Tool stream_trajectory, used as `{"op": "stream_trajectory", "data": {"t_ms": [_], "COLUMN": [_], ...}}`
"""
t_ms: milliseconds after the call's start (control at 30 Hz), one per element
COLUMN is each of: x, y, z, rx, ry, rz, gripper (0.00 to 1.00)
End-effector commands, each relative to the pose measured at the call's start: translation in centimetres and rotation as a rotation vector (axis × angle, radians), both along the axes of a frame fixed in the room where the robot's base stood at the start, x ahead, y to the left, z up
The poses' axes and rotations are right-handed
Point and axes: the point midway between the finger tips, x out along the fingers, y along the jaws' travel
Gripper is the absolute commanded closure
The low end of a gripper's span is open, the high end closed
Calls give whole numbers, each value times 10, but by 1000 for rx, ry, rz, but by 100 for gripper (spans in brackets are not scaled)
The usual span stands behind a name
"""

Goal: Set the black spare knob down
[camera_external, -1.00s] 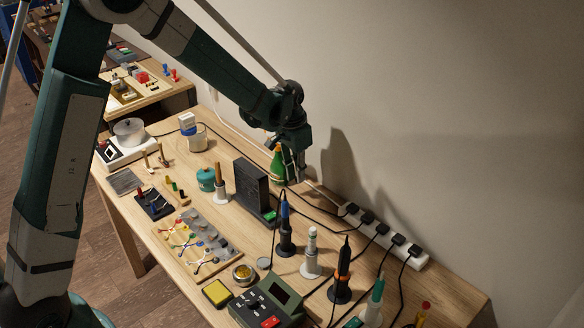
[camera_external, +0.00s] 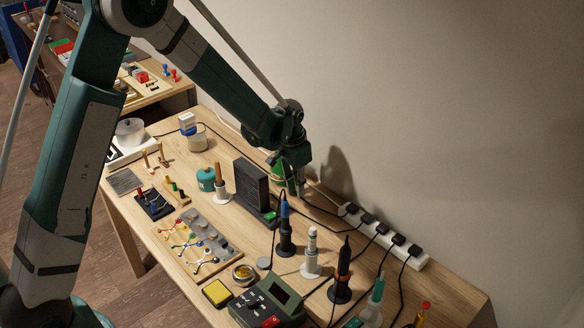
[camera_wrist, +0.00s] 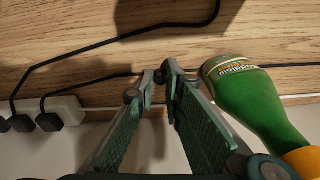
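My gripper (camera_external: 297,188) is low over the back edge of the bench, near the wall. In the wrist view its two fingers (camera_wrist: 160,82) are close together, with a narrow gap between the tips. A small dark piece, which looks like the black spare knob (camera_wrist: 160,76), sits between the fingertips; most of it is hidden. Bare wood of the bench (camera_wrist: 170,45) lies beyond the tips. In the external view the knob is too small to make out.
A green bottle (camera_wrist: 250,100) stands close to the right finger in the wrist view. Black cables (camera_wrist: 120,38) cross the wood, and a white power strip (camera_external: 385,235) lies along the wall. A black upright box (camera_external: 250,187) and soldering tools (camera_external: 286,230) stand nearby.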

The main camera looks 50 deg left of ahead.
Motion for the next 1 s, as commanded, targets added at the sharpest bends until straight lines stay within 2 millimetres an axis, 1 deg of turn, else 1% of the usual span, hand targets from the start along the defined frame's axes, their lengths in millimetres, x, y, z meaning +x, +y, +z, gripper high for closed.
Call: {"op": "stream_trajectory", "data": {"t_ms": [67,333,500,533,600,633,1000], "x": [0,0,0,0,0,0,0], "y": [0,0,0,0,0,0,0], "z": [-4,-4,-8,-7,-7,-7,-6], "rx": [0,0,0,0,0,0,0], "ry": [0,0,0,0,0,0,0], "rz": [0,0,0,0,0,0,0], "gripper": [93,93,93,85,76,74,74]}}
